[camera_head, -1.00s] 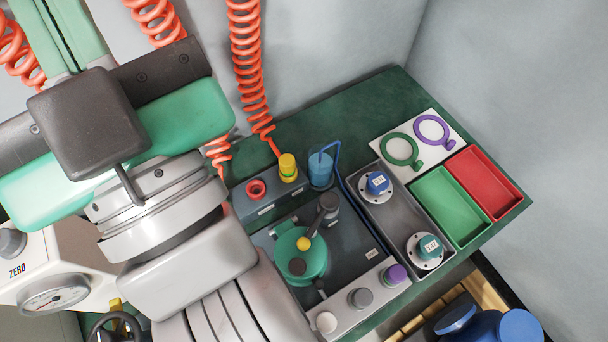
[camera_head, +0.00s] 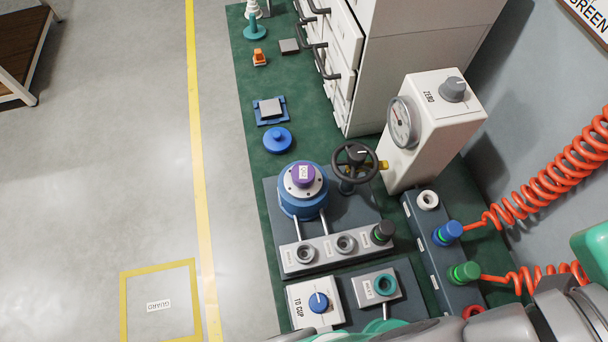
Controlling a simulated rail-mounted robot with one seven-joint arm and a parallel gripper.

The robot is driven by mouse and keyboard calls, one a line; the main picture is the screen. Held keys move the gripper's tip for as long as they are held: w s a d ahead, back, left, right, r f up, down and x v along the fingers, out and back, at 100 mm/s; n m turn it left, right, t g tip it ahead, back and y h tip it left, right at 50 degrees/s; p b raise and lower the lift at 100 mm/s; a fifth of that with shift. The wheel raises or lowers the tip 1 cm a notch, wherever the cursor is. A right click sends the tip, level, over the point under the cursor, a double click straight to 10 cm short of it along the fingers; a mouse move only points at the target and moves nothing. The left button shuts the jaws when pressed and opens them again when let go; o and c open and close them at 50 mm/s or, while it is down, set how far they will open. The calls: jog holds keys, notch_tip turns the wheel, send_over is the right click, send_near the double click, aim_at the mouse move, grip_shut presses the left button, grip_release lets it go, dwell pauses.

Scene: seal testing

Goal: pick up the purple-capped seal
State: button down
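The purple-capped seal (camera_head: 303,176) sits on top of a blue cylindrical holder (camera_head: 302,207) on a dark grey base plate. It has a pale, bolted ring flange around a purple cap with a small white label. Its cap faces up and nothing covers it. My gripper is not in view. Only parts of my arm show at the bottom and lower right edge, well apart from the seal.
A black handwheel (camera_head: 355,162) stands close right of the seal, with a white gauge box (camera_head: 432,130) beyond. A port strip (camera_head: 337,249) lies in front. A blue round lid (camera_head: 277,140) sits behind on the green bench. Orange coiled hoses (camera_head: 545,195) hang at right.

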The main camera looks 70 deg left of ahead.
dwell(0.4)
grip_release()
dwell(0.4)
